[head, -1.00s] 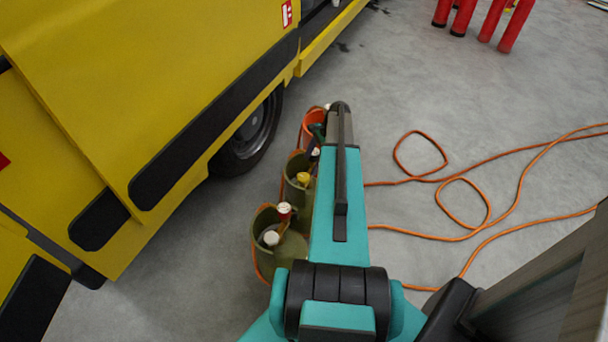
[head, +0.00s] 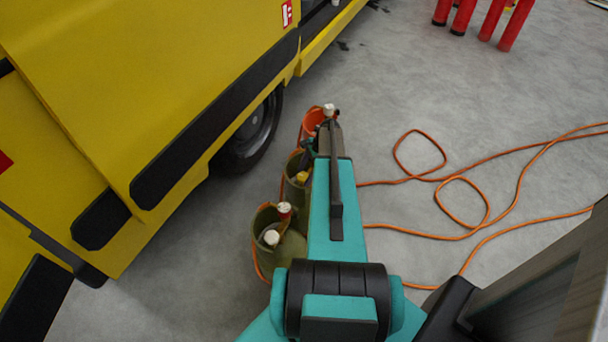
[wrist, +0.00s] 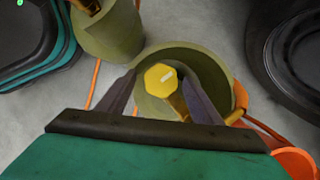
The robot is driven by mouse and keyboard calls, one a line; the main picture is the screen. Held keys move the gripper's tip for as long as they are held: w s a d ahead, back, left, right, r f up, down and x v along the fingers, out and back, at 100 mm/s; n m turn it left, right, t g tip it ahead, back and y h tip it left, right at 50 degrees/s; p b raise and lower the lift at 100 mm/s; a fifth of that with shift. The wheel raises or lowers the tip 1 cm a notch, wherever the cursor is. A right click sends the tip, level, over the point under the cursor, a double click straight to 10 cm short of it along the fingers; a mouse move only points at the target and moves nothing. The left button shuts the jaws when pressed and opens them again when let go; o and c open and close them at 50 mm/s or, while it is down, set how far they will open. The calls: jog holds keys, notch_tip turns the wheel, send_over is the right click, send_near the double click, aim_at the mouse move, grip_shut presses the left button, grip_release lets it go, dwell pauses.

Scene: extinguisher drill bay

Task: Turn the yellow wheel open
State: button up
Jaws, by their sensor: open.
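In the wrist view my gripper (wrist: 159,73) is open, with one dark finger on each side of the wheel. I cannot tell whether the fingers touch it or how far above it they are. In the head view the yellow wheel (head: 302,177) shows just left of my arm, partly hidden, in the middle bucket of the row.
An olive container with white and red caps (head: 283,240) stands nearer, and an orange bucket (head: 313,121) farther. The yellow vehicle (head: 150,80) and its tyre (head: 250,135) are close on the left. An orange hose (head: 455,235) lies on otherwise open floor at right.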

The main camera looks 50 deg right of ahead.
jog(key=c, duration=1.1)
jog(key=shift+a, duration=0.4)
jog(key=shift+d, duration=0.3)
jog(key=shift+d+f+n, duration=0.1)
jog(key=shift+d+n, duration=0.05)
jog(key=shift+n, duration=0.15)
